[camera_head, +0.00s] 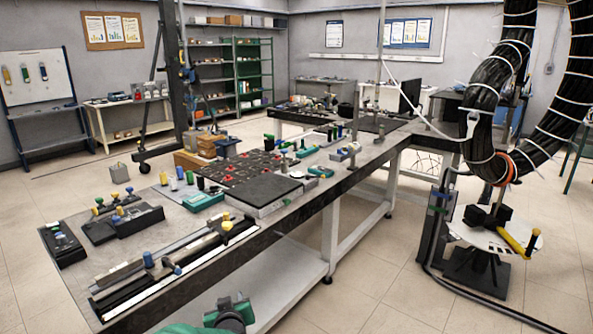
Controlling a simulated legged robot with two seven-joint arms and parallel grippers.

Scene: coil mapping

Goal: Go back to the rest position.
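A green and dark rounded part (230,313) shows at the bottom edge, in front of the bench. I cannot tell whether it is a part of mine or a tool. The long workbench (262,240) runs from the lower left to the back middle.
The bench holds a long rail fixture (185,255), a flat dark-topped box (264,190), red-marked trays (240,165) and small tools. At right, thick black cable coils (490,90) hang above a round white stand (492,236). Tiled floor (380,270) is clear between bench and stand.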

